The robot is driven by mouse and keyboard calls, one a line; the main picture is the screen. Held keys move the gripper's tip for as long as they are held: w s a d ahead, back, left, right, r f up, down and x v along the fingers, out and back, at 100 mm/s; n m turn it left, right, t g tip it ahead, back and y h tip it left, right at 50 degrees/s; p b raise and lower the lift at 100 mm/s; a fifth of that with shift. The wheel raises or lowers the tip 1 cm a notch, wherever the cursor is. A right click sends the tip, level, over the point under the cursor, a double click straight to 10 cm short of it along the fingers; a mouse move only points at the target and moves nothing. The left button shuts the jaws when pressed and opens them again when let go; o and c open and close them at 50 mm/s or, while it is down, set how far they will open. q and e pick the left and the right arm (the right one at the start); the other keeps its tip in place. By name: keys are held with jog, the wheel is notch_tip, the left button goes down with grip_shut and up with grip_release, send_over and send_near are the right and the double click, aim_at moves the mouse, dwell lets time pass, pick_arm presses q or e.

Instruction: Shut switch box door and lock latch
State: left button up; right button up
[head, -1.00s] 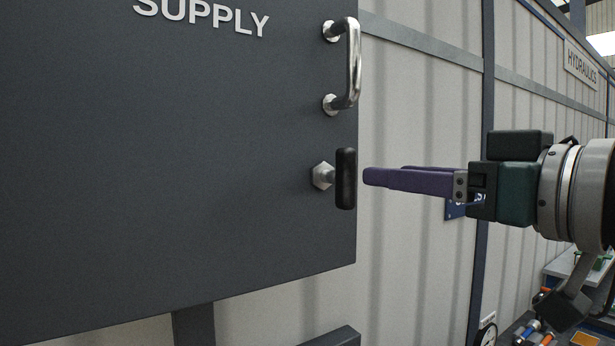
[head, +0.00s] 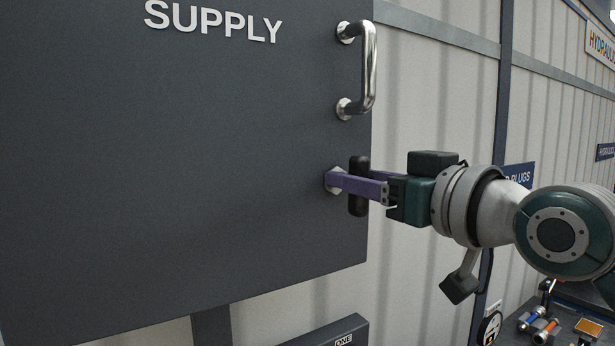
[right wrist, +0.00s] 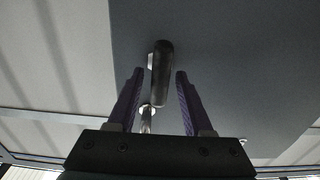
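The switch box door (head: 180,150) is a large dark grey panel with white SUPPLY lettering, filling the left of the head view. Its latch is a black bar handle (head: 358,202) on a silver hex base, upright near the door's right edge. The latch also shows in the right wrist view (right wrist: 162,75). My right gripper (head: 340,181) has its purple fingers on either side of the latch handle. In the right wrist view the fingers (right wrist: 160,76) are apart, with gaps beside the handle. The box body is hidden. My left gripper is out of view.
A chrome pull handle (head: 370,70) is on the door above the latch. A corrugated light wall (head: 435,100) with a dark post stands to the right. A bench (head: 565,325) with small coloured parts is at lower right.

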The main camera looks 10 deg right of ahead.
grip_shut()
jog(key=shift+n, duration=0.4)
jog(key=n, duration=0.3)
jog(key=shift+a+b, duration=0.1)
jog(key=shift+b, duration=0.25)
jog(key=n, duration=0.5)
jog(key=shift+s+a+f, duration=0.1)
jog(key=shift+a+f, duration=0.05)
jog(key=shift+a, duration=0.05)
jog(key=n, duration=0.5)
jog(key=shift+f, duration=0.15)
jog(key=shift+a+f+n, duration=0.1)
jog(key=shift+f+n, duration=0.05)
jog(key=shift+n, duration=1.85)
